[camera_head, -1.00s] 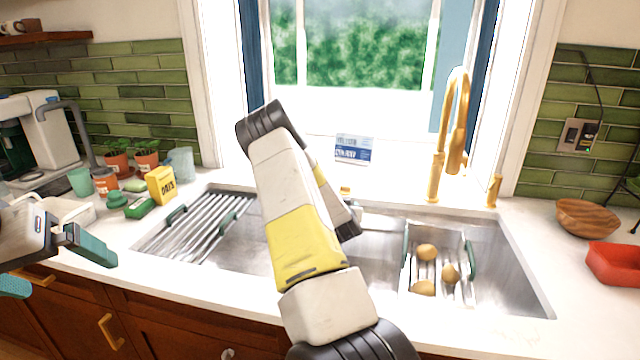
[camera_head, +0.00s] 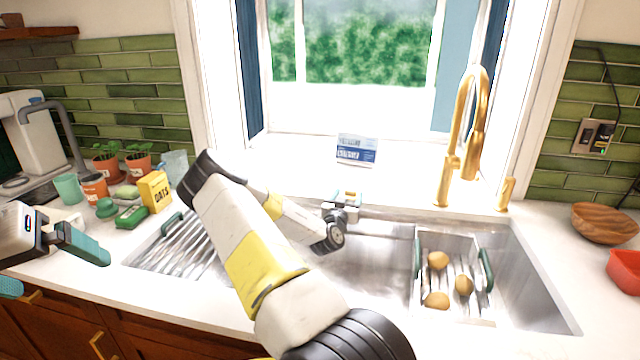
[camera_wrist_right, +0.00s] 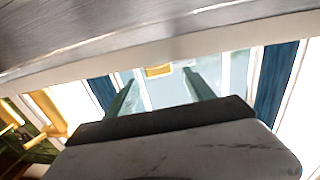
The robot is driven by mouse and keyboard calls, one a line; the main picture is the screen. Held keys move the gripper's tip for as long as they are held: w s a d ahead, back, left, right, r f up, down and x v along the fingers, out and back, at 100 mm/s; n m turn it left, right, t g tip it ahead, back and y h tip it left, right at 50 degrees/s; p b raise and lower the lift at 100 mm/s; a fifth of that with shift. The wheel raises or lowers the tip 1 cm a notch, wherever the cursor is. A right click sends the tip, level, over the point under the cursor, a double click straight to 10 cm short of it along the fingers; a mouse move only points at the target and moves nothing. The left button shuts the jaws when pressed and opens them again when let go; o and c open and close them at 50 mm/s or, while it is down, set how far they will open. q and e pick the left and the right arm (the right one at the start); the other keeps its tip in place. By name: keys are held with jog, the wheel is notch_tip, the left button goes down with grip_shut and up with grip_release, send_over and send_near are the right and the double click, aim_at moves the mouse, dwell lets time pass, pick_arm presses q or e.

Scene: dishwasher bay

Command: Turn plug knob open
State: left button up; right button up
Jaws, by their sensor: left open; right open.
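The plug knob (camera_wrist_right: 158,71) is a small gold piece. In the right wrist view it shows between the two green fingertips of my right gripper (camera_wrist_right: 165,88), whose fingers are apart. In the head view my right arm crosses the sink, and its gripper (camera_head: 342,204) is at the sink's back rim, where it largely covers the knob. I cannot tell whether the fingers touch the knob. My left gripper (camera_head: 48,266) is open and empty at the left, over the counter's front edge.
The steel sink (camera_head: 380,295) has a drying rack (camera_head: 165,255) at left and a tray with potatoes (camera_head: 438,260) at right. A gold faucet (camera_head: 470,130) and handle (camera_head: 506,193) stand behind. A blue and white packet (camera_head: 356,150) leans at the window.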

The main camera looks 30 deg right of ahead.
jog(key=x, duration=0.7)
grip_shut()
jog(key=shift+n+t+y, duration=0.6)
jog(key=shift+t+y, duration=0.1)
jog(key=shift+w+a, duration=0.1)
grip_release()
